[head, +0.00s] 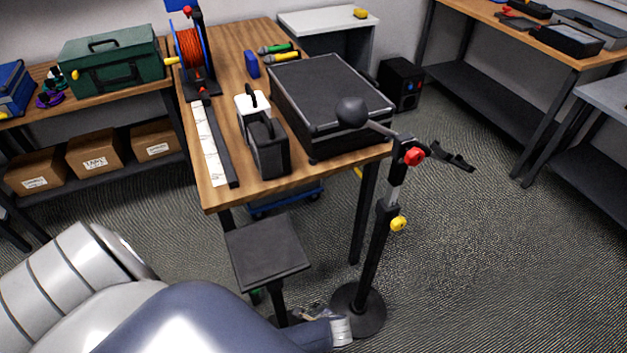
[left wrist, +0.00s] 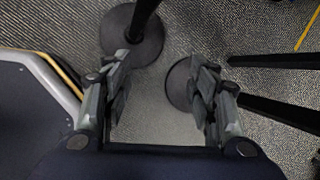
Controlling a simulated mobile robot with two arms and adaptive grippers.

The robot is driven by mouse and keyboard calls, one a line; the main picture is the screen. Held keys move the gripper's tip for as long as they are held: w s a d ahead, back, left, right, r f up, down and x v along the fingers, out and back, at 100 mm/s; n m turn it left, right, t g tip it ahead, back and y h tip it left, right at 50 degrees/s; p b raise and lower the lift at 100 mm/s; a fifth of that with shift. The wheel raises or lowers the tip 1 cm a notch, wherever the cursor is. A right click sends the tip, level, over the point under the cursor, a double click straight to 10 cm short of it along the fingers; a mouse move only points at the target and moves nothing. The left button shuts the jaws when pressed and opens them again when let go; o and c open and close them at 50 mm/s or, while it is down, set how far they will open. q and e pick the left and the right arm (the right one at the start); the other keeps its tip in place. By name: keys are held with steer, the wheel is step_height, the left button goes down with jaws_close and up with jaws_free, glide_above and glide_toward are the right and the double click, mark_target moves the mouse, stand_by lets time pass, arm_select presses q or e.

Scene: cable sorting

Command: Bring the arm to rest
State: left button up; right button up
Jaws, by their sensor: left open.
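My left arm (head: 190,315) comes in from the lower left of the head view and reaches low, in front of the stool and the stand. In the left wrist view my left gripper (left wrist: 160,82) is open. In the head view the end of this arm is small and partly hidden, near the stand's foot. My right gripper does not show in either view.
A stand with a round base (head: 359,312) and a stool (head: 266,252) are close by. The wooden table (head: 222,198) behind them carries a black case (head: 330,95), a cable reel (head: 193,58) and several small items. Open carpet (head: 490,270) lies to the right.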

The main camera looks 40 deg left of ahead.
arm_select(q)
steer(key=s+f+n+h, duration=0.1)
steer(key=s+f+n, duration=0.3)
steer(key=s, duration=0.5)
steer(key=s+f+n+h, duration=0.2)
steer(key=s+f+n, duration=0.2)
steer(key=s, duration=0.5)
steer(key=s+f+n+g+h, duration=0.1)
steer(key=s+f+n, duration=0.4)
steer(key=s, duration=0.3)
steer(key=shift+s+a+n+h, duration=0.25)
steer(key=shift+s+n+h, duration=0.15)
steer(key=shift+n, duration=0.1)
